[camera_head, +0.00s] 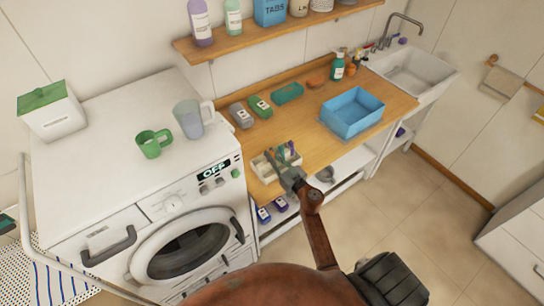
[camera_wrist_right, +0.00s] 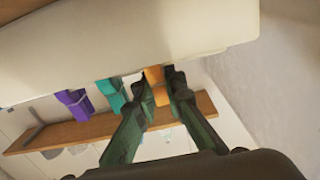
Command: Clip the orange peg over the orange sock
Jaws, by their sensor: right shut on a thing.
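The orange peg (camera_wrist_right: 154,75) is between the fingertips of my right gripper (camera_wrist_right: 160,88) in the right wrist view. The fingers are shut on it, beside the edge of the cream tray (camera_wrist_right: 110,50). A teal peg (camera_wrist_right: 112,93) and a purple peg (camera_wrist_right: 74,102) stand in a row beside it. In the head view my right gripper (camera_head: 284,172) is at the small cream tray (camera_head: 260,170) on the wooden counter; the orange peg is too small to tell there. I cannot make out an orange sock in either view. My left gripper is not in view.
A blue bin (camera_head: 350,112) stands on the counter (camera_head: 305,140) to the right. The washing machine (camera_head: 165,195) is on the left, with a green mug (camera_head: 152,146) and a clear jug (camera_head: 190,118) on top. A sink (camera_head: 415,73) is at the back right.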

